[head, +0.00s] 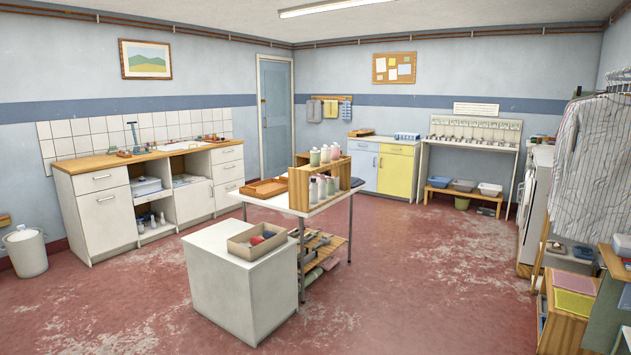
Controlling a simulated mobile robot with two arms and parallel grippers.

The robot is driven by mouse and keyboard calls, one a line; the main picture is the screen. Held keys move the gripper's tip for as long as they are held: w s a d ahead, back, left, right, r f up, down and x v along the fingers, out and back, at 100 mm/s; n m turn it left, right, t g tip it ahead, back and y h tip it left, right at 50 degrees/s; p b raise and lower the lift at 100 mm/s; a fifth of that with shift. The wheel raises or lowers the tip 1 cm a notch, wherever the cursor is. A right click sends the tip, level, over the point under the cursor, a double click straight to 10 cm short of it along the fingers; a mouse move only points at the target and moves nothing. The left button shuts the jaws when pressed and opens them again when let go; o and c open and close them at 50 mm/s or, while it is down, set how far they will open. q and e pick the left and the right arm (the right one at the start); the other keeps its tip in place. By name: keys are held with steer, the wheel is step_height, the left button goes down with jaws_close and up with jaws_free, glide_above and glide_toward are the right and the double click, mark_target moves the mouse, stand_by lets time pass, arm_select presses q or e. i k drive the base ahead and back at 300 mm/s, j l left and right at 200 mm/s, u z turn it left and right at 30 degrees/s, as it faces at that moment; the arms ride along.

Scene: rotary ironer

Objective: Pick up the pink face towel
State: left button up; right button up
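No thing in view is clearly a pink face towel. A flat pink item (574,281) lies on top of the low wooden unit at the right, beside a yellow-green flat item (573,303). Neither of my grippers is in view.
A white cabinet with an open box (257,241) stands at the centre, against the table (283,204) with a bottle rack. Striped shirts (591,150) hang at the right. The red floor (425,270) is clear between table and right side.

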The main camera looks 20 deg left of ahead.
mark_target(317, 175)
steer(key=i+j+u, duration=0.15)
steer(key=i+u, duration=0.15)
steer(key=i, duration=0.2)
steer(key=i+u, duration=0.25)
steer(key=i, duration=0.3)
steer(key=i+u, duration=0.1)
steer(key=i, duration=2.75)
